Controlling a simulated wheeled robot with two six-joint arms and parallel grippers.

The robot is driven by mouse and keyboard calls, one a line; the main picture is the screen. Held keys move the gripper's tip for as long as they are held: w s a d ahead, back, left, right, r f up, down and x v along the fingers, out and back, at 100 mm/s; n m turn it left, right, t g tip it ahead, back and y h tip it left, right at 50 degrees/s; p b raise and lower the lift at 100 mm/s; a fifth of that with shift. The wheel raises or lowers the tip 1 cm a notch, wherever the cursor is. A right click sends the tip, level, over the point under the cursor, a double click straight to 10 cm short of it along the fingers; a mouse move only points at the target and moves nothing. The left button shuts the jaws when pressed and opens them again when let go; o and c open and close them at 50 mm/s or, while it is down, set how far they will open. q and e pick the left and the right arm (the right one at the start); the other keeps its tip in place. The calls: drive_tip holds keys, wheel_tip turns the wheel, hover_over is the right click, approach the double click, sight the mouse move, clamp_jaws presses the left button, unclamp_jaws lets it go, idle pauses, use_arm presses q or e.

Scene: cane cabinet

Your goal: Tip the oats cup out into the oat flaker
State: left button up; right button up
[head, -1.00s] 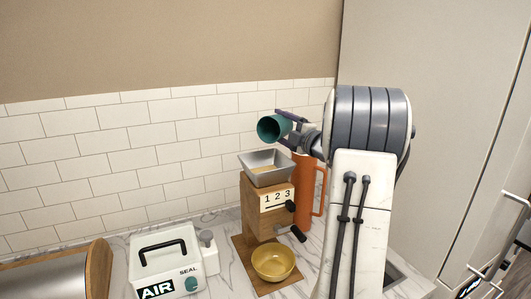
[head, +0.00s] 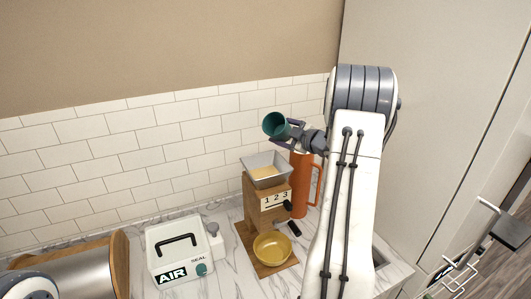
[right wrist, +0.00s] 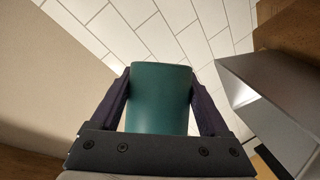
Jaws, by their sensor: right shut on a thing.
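The teal oats cup (head: 275,126) is held by my right gripper (head: 285,129) above the oat flaker. The cup is tilted, its mouth toward the left; I cannot see oats in it. In the right wrist view the cup (right wrist: 160,98) sits between both fingers. The oat flaker (head: 263,204) is a wooden body marked 1 2 3 with a grey metal hopper (head: 283,163). Pale oats (head: 265,173) lie in the hopper. The hopper also shows in the right wrist view (right wrist: 265,120), beside the cup. My left gripper is not in view.
A yellow bowl (head: 272,248) stands on the flaker's wooden base. An orange jug (head: 300,200) stands behind the flaker on the right. A white AIR sealer box (head: 178,240) and a wood-ended metal bin (head: 95,270) are to the left. A tiled wall is behind.

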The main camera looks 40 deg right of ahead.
sight(285, 136)
drive_tip(key=m+p, duration=0.1)
drive_tip(key=p, duration=0.1)
drive_tip(key=m+g+p, duration=0.1)
drive_tip(key=p, duration=0.1)
drive_tip(key=shift+w+d+y, duration=0.1)
drive_tip(key=shift+d+y, duration=0.1)
drive_tip(key=shift+y, duration=0.2)
drive_tip(key=shift+w+d+f+m, duration=0.1)
drive_tip(key=shift+d+f+m, duration=0.2)
drive_tip(key=shift+m, duration=0.2)
drive_tip(key=shift+w+d+f+m+g+y, duration=0.2)
drive_tip(key=shift+d+f+m+g+y, duration=0.25)
drive_tip(key=shift+f+m+g+y, duration=0.3)
drive_tip(key=shift+w+d+f+m+g+y, duration=0.15)
drive_tip(key=shift+d+f+m+y, duration=0.1)
drive_tip(key=shift+m, duration=0.35)
drive_tip(key=shift+w+d+f+m+g+y, duration=0.15)
drive_tip(key=shift+f+m+y, duration=0.1)
drive_tip(key=shift+m, duration=0.3)
drive_tip(key=shift+s, duration=0.1)
